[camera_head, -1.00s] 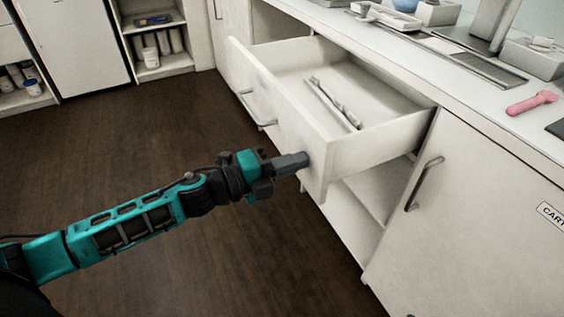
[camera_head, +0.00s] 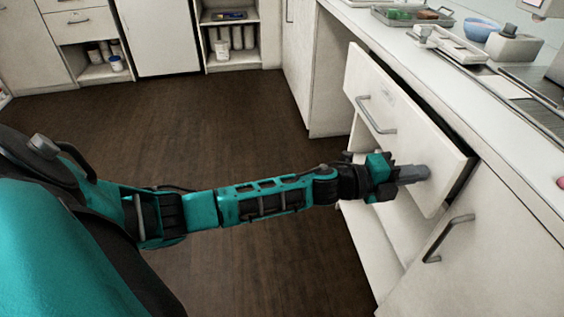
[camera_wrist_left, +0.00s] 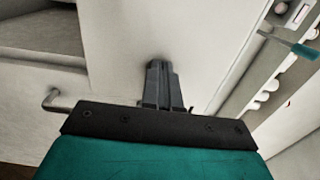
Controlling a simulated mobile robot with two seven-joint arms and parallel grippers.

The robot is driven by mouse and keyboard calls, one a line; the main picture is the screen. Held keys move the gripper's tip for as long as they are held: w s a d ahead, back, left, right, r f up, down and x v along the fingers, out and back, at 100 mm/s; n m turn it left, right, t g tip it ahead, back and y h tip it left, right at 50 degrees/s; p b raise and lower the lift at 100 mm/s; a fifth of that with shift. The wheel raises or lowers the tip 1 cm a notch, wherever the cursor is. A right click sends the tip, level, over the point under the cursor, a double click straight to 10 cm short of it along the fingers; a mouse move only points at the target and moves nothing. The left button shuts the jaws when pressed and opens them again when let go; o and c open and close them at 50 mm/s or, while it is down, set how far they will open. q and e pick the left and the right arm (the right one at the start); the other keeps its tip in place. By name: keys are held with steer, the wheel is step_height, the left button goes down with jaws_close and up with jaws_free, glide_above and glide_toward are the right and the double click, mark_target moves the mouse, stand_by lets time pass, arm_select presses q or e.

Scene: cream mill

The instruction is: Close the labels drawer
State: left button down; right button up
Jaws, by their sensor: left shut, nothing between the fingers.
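The labels drawer (camera_head: 400,115) is a white drawer with a grey bar handle (camera_head: 374,115), under the counter at the right of the head view. Its front stands slightly proud of the cabinet, with a narrow dark gap along its top and right edges. My left gripper (camera_head: 425,173) is shut and empty, its fingertips against the lower right part of the drawer front. In the left wrist view the closed fingers (camera_wrist_left: 160,82) point at the white drawer front (camera_wrist_left: 135,35). My right gripper is not in view.
A cupboard door with a bar handle (camera_head: 447,238) is right of the drawer. The counter (camera_head: 385,38) above holds a tray (camera_head: 412,17), a blue bowl (camera_head: 481,28) and equipment. Open shelves (camera_head: 240,62) stand at the back. The dark floor (camera_head: 210,130) is clear.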

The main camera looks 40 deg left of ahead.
mark_target(433, 171)
arm_select(q)
steer(key=x, duration=0.4)
steer(key=shift+w+d, duration=0.15)
steer(key=shift+w, duration=0.05)
steer(key=shift+w+d+r, duration=0.1)
steer(key=shift+w+r, duration=0.05)
steer(key=shift+r, duration=0.05)
steer(key=shift+r, duration=0.15)
